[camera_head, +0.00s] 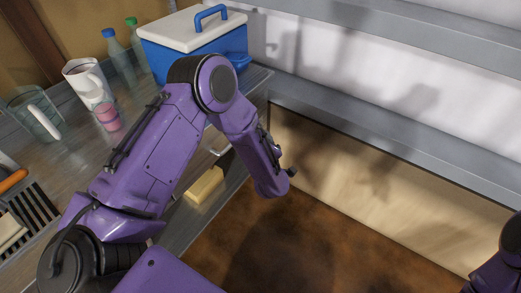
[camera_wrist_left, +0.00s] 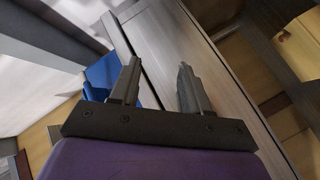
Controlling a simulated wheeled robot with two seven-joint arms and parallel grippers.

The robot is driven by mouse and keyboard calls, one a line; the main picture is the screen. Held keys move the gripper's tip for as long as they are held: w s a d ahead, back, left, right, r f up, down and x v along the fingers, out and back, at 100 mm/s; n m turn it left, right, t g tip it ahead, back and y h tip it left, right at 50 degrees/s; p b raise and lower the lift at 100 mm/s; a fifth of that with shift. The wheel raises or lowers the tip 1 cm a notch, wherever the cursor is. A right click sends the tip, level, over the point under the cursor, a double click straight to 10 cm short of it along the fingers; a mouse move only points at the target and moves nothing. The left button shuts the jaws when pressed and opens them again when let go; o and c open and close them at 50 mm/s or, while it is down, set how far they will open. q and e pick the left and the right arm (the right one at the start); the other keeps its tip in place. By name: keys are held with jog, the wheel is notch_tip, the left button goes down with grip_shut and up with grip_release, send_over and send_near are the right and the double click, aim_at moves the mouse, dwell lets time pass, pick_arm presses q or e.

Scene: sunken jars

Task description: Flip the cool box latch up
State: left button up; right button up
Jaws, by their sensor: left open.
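The cool box (camera_head: 190,50) is blue with a white lid (camera_head: 187,28) and a blue handle (camera_head: 208,15). It stands at the back of the counter, with its lid on. A blue part juts out low at its right end (camera_head: 240,62); I cannot tell if this is the latch. My left arm crosses in front of the box and hides its lower right part. My left gripper (camera_wrist_left: 159,66) shows in the left wrist view, open with nothing between its fingers. A blue surface, likely the box (camera_wrist_left: 104,75), lies behind the left finger. My right gripper is out of view.
Two bottles (camera_head: 120,58) stand left of the box. A white jug (camera_head: 86,80), a pink cup (camera_head: 107,116) and a clear jug (camera_head: 36,112) are on the counter (camera_head: 75,150). A yellow block (camera_head: 204,187) lies near my left arm. A grey ledge (camera_head: 390,140) runs along the wall.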

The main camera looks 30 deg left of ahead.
pick_arm(q)
jog(key=shift+s+d+f+m+h, duration=0.1)
jog(key=shift+s+f+m+h, duration=0.4)
jog(key=shift+s+f, duration=0.5)
jog(key=shift+w+f, duration=0.1)
jog(key=shift+w, duration=0.05)
